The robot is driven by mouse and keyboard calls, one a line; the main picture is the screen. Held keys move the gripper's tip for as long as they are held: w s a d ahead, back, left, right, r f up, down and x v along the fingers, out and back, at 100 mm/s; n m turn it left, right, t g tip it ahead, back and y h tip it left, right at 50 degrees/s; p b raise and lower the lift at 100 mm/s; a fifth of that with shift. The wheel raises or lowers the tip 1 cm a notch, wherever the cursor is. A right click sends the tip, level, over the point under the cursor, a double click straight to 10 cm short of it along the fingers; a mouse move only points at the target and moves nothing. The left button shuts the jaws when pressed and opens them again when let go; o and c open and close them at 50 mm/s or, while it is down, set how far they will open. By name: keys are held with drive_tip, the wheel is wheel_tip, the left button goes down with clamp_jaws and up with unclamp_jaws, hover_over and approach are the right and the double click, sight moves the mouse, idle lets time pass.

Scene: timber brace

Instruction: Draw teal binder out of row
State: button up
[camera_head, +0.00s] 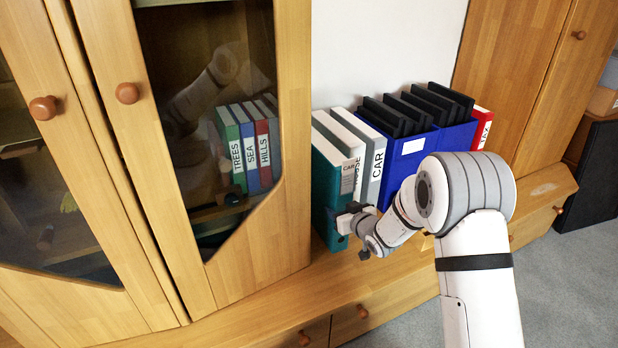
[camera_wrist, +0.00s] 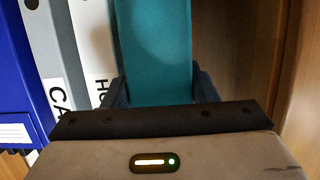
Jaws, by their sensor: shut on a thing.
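The teal binder (camera_head: 327,190) stands upright at the left end of a row of binders on the wooden shelf top. Its spine (camera_wrist: 156,55) fills the middle of the wrist view. My gripper (camera_head: 350,222) is at the spine's lower part, and in the wrist view its dark fingers (camera_wrist: 158,88) lie on both sides of the spine, shut on it. A white-labelled binder marked "HOUSE" (camera_head: 350,150) stands right beside it, followed by a grey "CAR" binder (camera_head: 373,165). The binder's lower edge is partly hidden behind my gripper.
Blue magazine boxes (camera_head: 408,150) holding black folders and a red binder (camera_head: 481,125) continue the row to the right. A glass-doored wooden cabinet (camera_head: 290,190) stands close on the left. The wooden ledge (camera_head: 330,283) in front of the row is clear.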

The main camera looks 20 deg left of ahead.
drive_tip(key=o, duration=1.1)
drive_tip(key=shift+d, duration=0.1)
drive_tip(key=shift+p+v, duration=0.45)
drive_tip(key=shift+v, duration=3.55)
